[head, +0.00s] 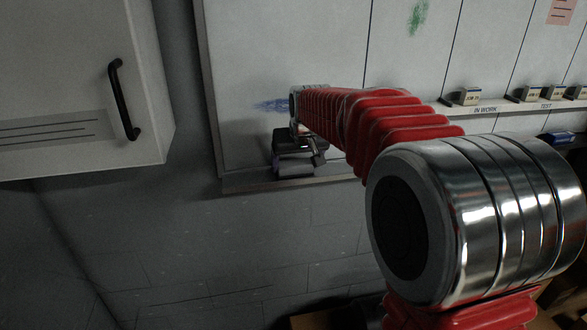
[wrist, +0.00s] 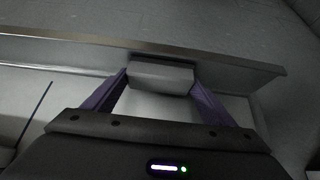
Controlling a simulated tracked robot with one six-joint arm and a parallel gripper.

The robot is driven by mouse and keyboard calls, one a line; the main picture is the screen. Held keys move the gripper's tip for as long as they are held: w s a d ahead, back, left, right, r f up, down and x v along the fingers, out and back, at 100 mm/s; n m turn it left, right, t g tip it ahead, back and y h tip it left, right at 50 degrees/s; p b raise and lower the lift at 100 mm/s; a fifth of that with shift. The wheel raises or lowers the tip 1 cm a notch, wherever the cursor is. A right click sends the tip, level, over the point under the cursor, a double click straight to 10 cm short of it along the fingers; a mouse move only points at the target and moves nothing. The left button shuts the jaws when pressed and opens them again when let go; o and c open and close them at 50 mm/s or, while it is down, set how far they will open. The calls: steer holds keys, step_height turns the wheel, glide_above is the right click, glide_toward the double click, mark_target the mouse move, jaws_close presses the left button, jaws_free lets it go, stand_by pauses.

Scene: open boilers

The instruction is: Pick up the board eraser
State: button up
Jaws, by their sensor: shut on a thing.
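The board eraser (wrist: 160,76) is a grey block between the two purple fingers of my gripper (wrist: 159,82) in the wrist view. The fingers press on its two ends. In the head view the eraser (head: 294,168) shows as a dark grey block under my gripper (head: 304,150), at the left end of the whiteboard's lower ledge (head: 245,186). I cannot tell whether it touches the ledge. My arm hides part of the ledge.
The whiteboard (head: 280,45) rises behind, with blue and green smudges. Small pale blocks (head: 469,96) sit along a labelled rail at right. A blue object (head: 557,138) lies on the ledge farther right. A white cabinet (head: 70,70) with a black handle stands at left.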

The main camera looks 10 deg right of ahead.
mark_target(296, 165)
steer(key=shift+r, duration=0.1)
step_height(296, 165, up, 10)
stand_by(0.6)
